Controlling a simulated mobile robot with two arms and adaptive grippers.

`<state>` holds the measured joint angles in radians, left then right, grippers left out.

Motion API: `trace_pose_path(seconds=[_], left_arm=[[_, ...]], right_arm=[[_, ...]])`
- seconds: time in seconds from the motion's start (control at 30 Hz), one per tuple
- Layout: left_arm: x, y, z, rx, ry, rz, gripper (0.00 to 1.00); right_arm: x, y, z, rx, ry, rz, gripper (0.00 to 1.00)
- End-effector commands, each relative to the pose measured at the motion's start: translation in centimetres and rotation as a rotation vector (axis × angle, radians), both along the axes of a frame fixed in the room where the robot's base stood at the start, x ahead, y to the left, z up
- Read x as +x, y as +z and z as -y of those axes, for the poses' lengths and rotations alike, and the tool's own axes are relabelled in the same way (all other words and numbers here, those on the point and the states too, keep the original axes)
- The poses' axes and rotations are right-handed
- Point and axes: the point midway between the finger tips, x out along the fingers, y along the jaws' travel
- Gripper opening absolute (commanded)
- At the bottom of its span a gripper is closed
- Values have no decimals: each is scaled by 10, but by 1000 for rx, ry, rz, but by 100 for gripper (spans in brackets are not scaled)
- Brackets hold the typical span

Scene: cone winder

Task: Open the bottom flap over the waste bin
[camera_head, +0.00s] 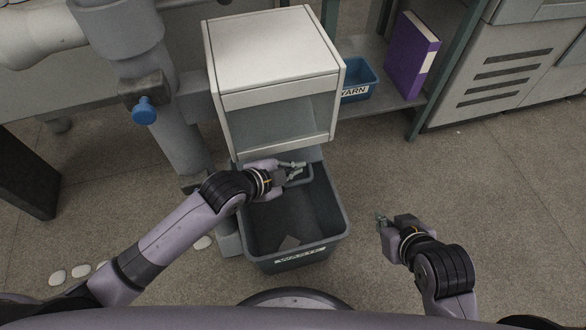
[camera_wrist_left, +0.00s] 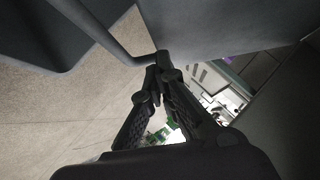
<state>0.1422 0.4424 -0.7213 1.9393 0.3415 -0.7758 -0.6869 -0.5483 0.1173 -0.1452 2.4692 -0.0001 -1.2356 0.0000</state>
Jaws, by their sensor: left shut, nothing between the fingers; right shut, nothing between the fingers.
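A bar handle (camera_head: 308,178) lies beside my left gripper (camera_head: 300,168). In the left wrist view the handle (camera_wrist_left: 105,38) runs close to the fingertips of the left gripper (camera_wrist_left: 158,72), which is shut and empty; I cannot tell whether they touch. My right gripper (camera_head: 381,220) is shut and empty, right of the bin.
A grey post with a blue knob (camera_head: 145,110) stands left of the box. A blue yarn bin (camera_head: 358,80) and a purple binder (camera_head: 409,55) sit on a shelf at the right. Pale round pieces (camera_head: 57,277) lie on the floor. The floor right of the bin is clear.

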Motion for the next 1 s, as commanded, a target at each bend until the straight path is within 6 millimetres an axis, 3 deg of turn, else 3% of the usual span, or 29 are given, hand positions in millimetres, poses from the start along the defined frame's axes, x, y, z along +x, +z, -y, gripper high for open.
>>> trace_pose_path(seconds=[0.4,0.7,1.0], left_arm=[[1,-1,0,0,0,0,0],[11,-23,-4,1,0,-1,0],[11,-23,-4,0,0,0,0]], right_arm=[[3,2,-1,4,1,17,0],[-5,-2,1,-4,0,-28,0],[-6,-3,3,-8,-5,-32,0]])
